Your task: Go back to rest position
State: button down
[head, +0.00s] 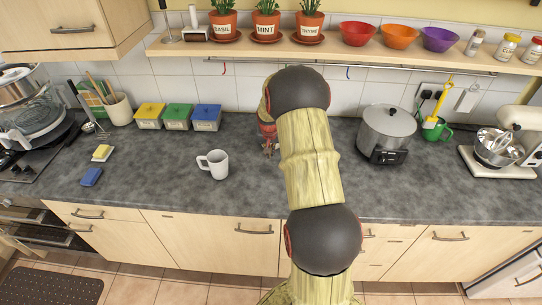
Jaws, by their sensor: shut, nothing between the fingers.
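My arm rises from the bottom of the head view and reaches over the grey worktop (240,200). My gripper (268,152) is at its far end, small and partly hidden behind my own arm. It is shut with nothing seen in it, above or near the worktop's back half. A white mug (217,165) stands upright on the worktop to the left of my gripper, apart from it.
Yellow, green and blue boxes (178,117) stand along the back wall. A slow cooker (386,132) is right of my arm, with a green mug (434,132) and mixer (505,148) beyond. A blue sponge (91,177) lies left. A shelf (320,50) with pots and bowls hangs above.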

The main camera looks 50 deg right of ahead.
jog(key=v, duration=0.7)
jog(key=shift+s+f, duration=0.1)
jog(key=shift+f, duration=0.05)
